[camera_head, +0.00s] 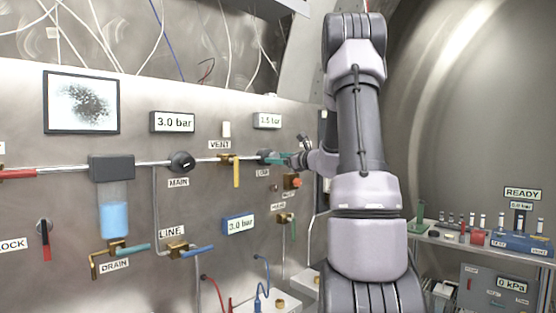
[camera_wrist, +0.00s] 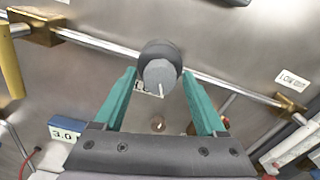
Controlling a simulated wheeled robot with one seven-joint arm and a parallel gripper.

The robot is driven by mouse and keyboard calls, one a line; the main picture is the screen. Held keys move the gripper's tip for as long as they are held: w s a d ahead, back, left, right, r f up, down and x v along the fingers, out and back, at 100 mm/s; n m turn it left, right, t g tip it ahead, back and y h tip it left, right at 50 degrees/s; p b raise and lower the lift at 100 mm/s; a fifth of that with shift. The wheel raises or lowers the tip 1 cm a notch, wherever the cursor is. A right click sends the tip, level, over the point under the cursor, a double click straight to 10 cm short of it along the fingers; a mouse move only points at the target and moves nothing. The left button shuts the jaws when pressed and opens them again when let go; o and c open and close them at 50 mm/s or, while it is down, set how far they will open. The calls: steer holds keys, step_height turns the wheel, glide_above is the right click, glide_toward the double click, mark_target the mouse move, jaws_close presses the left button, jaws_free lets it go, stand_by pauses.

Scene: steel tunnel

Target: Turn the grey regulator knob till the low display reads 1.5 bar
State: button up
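The grey regulator knob (camera_wrist: 159,73) has a dark collar and a white pointer mark, and sits on a steel pipe above a mostly hidden label. My gripper (camera_wrist: 160,72) has its two teal fingers on either side of the knob, with a narrow gap showing at each side. In the head view my gripper (camera_head: 277,158) is at the knob's place by the LOW label (camera_head: 263,172), and the knob itself is largely hidden. The low display (camera_head: 267,121) above it is small and appears to read 1.5 bar.
The MAIN knob (camera_head: 181,162) and the yellow VENT lever (camera_head: 236,172) are on the same pipe to the left. The main display (camera_head: 172,122) reads 3.0 bar, as does a blue-framed display (camera_head: 239,224) below. A LOW OUT label (camera_wrist: 292,80) is at right in the wrist view.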

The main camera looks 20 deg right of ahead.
stand_by(0.3)
steer(key=v, duration=1)
steer(key=shift+s, duration=0.4)
steer(key=shift+d, duration=0.15)
steer(key=s+a+n+g+y, duration=0.1)
steer(key=s+a+n+g, duration=0.25)
steer(key=a, duration=0.35)
steer(key=s+a+f+n+g+y, duration=0.1)
steer(key=s+a+n+g, duration=0.2)
steer(key=s+a+n, duration=0.35)
steer(key=s+a+n+g+y, duration=0.1)
steer(key=s+a+n+g, duration=0.15)
steer(key=a, duration=0.65)
steer(key=s+f+n+h, duration=0.2)
steer(key=s+n+h, duration=0.5)
steer(key=s+n, duration=0.5)
steer(key=shift+s+n+g, duration=0.35)
steer(key=shift+s+g, duration=0.05)
